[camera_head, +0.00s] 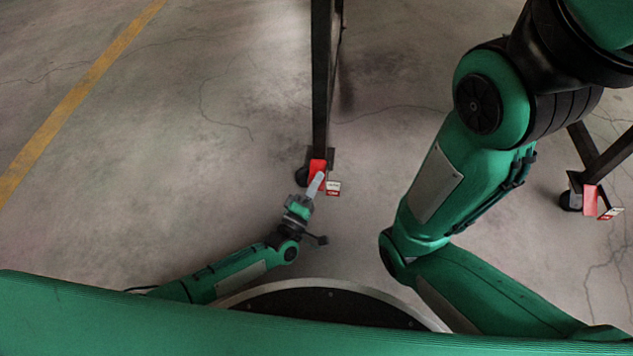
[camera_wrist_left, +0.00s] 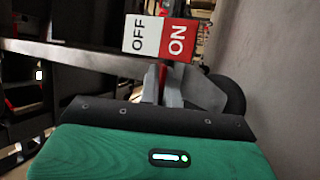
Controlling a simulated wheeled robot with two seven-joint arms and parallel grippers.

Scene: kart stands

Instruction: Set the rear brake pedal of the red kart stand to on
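The red brake pedal (camera_head: 317,166) sits at the foot of a dark stand leg, beside a black caster wheel (camera_head: 301,176). A white and red label (camera_head: 333,187) is next to it. In the left wrist view the label (camera_wrist_left: 160,38) reads OFF and ON. My left gripper (camera_head: 318,182) is at the pedal, its grey fingers over or against it; contact is unclear. In the left wrist view the fingers (camera_wrist_left: 163,88) look close together, with a sliver of red between them. They hide most of the pedal, so its setting cannot be told. My right gripper is out of view.
A dark upright post (camera_head: 322,80) rises above the pedal. Another caster foot with a red pedal (camera_head: 590,200) and label (camera_head: 611,213) stands at the far right. My right arm crosses between them. The concrete floor to the left is clear, with a yellow line (camera_head: 75,95).

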